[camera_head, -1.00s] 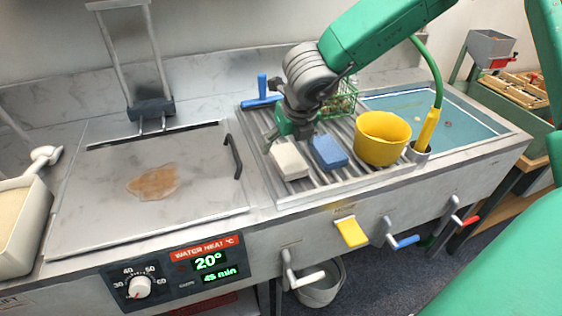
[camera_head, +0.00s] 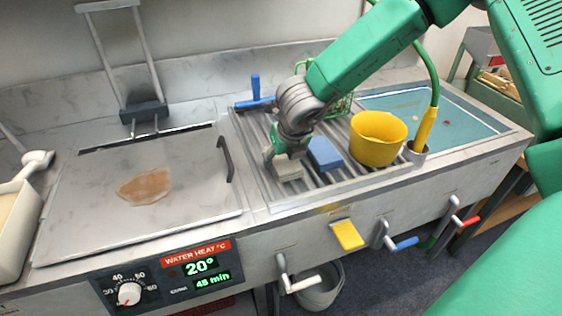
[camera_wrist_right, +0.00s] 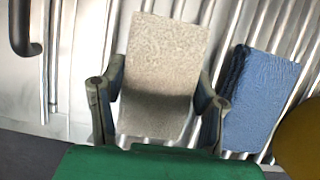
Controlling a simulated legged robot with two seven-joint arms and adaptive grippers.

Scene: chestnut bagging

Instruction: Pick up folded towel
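A beige folded towel (camera_head: 288,171) lies flat on the ribbed metal drain rack (camera_head: 270,192), partly hidden by my right gripper in the head view. My right gripper (camera_head: 284,156) points down over it. In the right wrist view, the fingers (camera_wrist_right: 160,80) stand apart, one along each side of the beige towel (camera_wrist_right: 165,50). They are very close to its edges, and I cannot tell whether they touch it. A blue folded cloth (camera_head: 325,154) lies just to the right, outside the fingers; it also shows in the right wrist view (camera_wrist_right: 258,95). My left gripper is not in view.
A yellow bucket (camera_head: 378,140) stands right of the blue cloth. A blue-handled tool (camera_head: 256,101) and a green wire basket (camera_head: 340,105) are behind. A lid with a black handle (camera_head: 225,160) is to the left. A yellow-handled hose (camera_head: 424,130) stands at the right.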

